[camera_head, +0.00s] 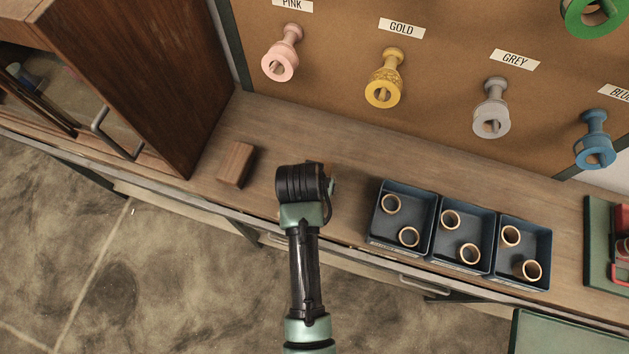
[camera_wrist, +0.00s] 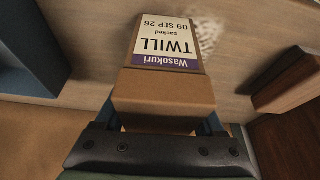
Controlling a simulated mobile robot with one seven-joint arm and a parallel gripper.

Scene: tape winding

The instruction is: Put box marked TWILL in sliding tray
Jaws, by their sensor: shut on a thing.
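The box marked TWILL (camera_wrist: 165,90) is a brown carton with a cream and purple label, upside down in the wrist view. My gripper (camera_wrist: 165,122) is shut on it, with a finger on each side. In the head view my wrist hides the fingers and nearly all of the box above the wooden bench (camera_head: 345,150). I cannot tell from these views whether the box touches the bench. No sliding tray can be clearly picked out; drawer fronts with handles show under the bench's front edge.
A wooden block (camera_head: 237,163) stands left of my wrist, beside a dark wooden cabinet (camera_head: 150,75). Blue bins (camera_head: 431,238) with tape rings stand to the right. Colored spools, such as the gold one (camera_head: 384,85), hang on the board behind. Bare bench lies around my wrist.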

